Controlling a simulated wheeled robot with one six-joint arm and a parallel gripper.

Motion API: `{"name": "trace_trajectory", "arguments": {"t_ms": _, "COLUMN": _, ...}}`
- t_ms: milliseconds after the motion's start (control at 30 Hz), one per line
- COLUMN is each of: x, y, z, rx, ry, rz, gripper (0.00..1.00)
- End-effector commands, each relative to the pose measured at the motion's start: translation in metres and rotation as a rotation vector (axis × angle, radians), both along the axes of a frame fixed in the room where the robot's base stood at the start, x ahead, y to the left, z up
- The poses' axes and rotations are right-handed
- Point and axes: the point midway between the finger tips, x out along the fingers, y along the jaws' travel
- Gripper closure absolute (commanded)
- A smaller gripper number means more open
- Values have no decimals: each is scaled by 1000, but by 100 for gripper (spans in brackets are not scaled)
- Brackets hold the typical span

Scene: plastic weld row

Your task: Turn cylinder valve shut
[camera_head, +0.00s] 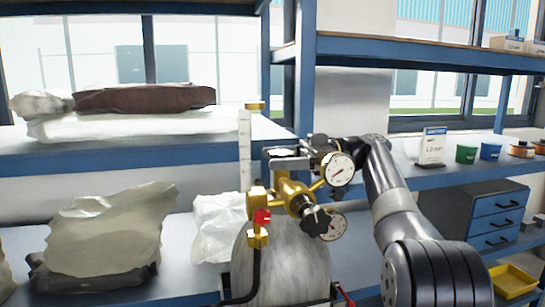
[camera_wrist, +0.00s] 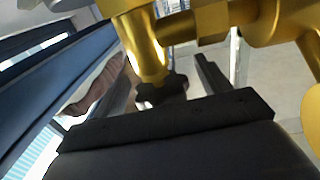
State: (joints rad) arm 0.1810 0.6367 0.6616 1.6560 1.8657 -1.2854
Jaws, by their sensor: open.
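A grey gas cylinder (camera_head: 282,265) stands in front of the bench in the head view, with a brass valve and regulator body (camera_head: 290,192) on top. A black lobed knob (camera_head: 315,220) sits at the front of the brass fittings. My gripper (camera_head: 288,160) is open at the top of these fittings, just above the brass body. In the wrist view a black lobed knob (camera_wrist: 163,89) sits at the end of a brass stem, close to the dark gripper parts. I cannot tell whether it is the same knob or whether the fingers touch it.
Two round gauges, upper (camera_head: 338,169) and lower (camera_head: 334,226), sit right of the brass body. A flowmeter tube (camera_head: 245,150) and red knob (camera_head: 262,217) are at left. A black hose (camera_head: 254,275) hangs down. Shelves with sacks (camera_head: 105,235) stand behind.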

Motion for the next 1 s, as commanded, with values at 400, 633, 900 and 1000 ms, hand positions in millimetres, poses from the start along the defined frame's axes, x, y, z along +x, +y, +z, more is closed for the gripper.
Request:
{"name": "trace_trajectory", "arguments": {"t_ms": 400, "x": -2, "y": 15, "z": 0, "rx": 0, "ry": -1, "rz": -1, "gripper": 28}}
{"name": "trace_trajectory", "arguments": {"t_ms": 633, "x": -2, "y": 14, "z": 0, "rx": 0, "ry": 0, "rz": -1, "gripper": 44}}
{"name": "trace_trajectory", "arguments": {"t_ms": 900, "x": -2, "y": 14, "z": 0, "rx": 0, "ry": 0, "rz": -1, "gripper": 66}}
{"name": "trace_trajectory", "arguments": {"t_ms": 1000, "x": -2, "y": 14, "z": 0, "rx": 0, "ry": 0, "rz": -1, "gripper": 72}}
